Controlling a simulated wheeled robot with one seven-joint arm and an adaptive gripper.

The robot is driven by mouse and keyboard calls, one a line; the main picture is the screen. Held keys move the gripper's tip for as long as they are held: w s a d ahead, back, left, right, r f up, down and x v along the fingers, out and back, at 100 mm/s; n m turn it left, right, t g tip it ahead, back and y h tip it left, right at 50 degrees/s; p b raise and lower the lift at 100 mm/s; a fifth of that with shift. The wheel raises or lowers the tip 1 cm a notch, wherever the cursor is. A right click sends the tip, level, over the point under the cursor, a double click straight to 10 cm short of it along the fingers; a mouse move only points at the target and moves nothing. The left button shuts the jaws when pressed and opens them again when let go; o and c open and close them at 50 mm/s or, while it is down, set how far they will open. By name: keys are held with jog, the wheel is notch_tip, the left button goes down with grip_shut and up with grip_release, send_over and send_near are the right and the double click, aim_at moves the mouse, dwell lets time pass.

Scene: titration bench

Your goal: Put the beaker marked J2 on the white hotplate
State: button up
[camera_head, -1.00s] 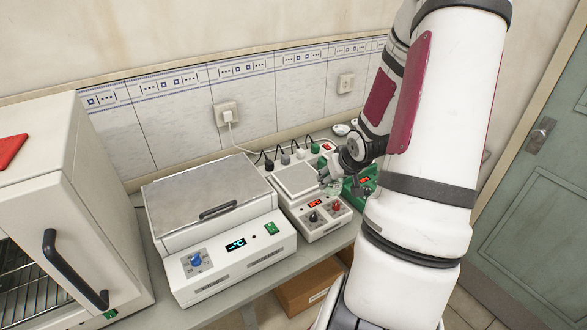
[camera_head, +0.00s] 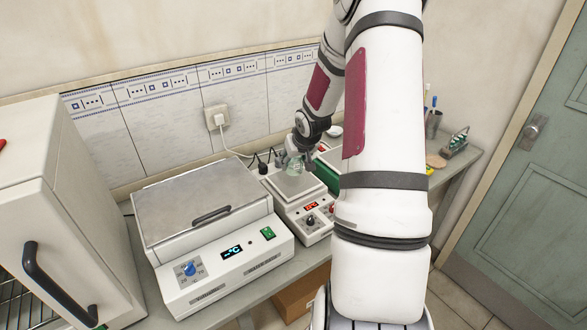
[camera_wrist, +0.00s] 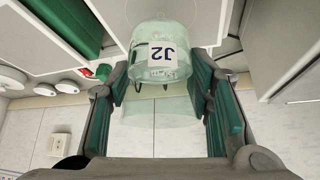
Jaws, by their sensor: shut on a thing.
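The clear glass beaker (camera_wrist: 163,35) has a white label reading J2, upside down in the wrist view. My gripper (camera_wrist: 160,85) is shut on it, with a green-padded finger on each side. In the head view the beaker (camera_head: 294,166) shows small in my gripper (camera_head: 296,155), over the rear part of the top plate of the white hotplate (camera_head: 318,228). I cannot tell whether its base touches the plate. The plate looks otherwise empty.
A large white lidded bath (camera_head: 215,262) stands directly left of the hotplate. A green device (camera_head: 328,160) is just right of it, partly behind my arm. A white oven (camera_head: 75,200) is at far left. Cables and a wall socket (camera_head: 217,117) are behind.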

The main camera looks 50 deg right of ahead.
aim_at(294, 168)
jog(key=shift+w+f, duration=0.1)
jog(key=shift+f, duration=1.6)
jog(key=shift+f, duration=0.15)
jog(key=o, duration=1.2)
jog(key=shift+o, duration=0.2)
